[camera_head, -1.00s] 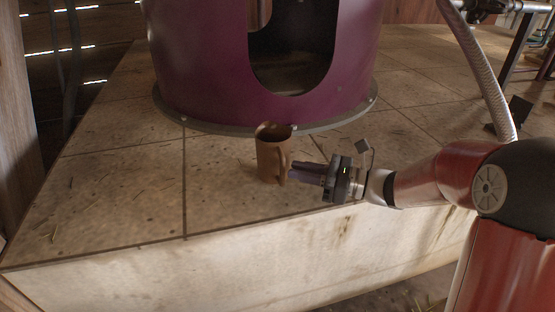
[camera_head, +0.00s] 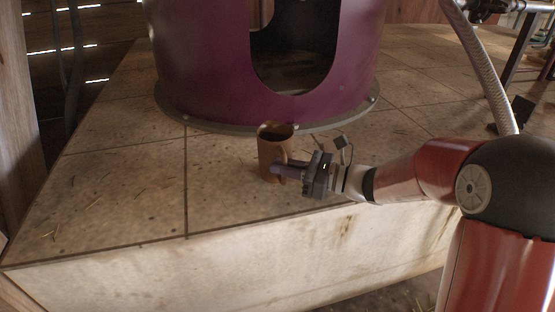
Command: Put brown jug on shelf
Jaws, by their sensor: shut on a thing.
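The brown jug (camera_head: 270,154) stands upright on the tiled platform (camera_head: 110,190), in front of the purple still. Its opening faces up and its handle is on the right side, toward my gripper. My gripper (camera_head: 283,170) reaches in from the right and is shut on the jug at its handle side. The fingertips are partly hidden against the handle. I cannot tell whether the jug's base is touching the tiles or just above them. No shelf can be made out for certain in this view.
The large purple still (camera_head: 205,70) with a dark arched opening stands close behind the jug. A ribbed hose (camera_head: 487,75) comes down at the right. The platform's front edge (camera_head: 200,240) is near the jug. The tiles to the left are clear.

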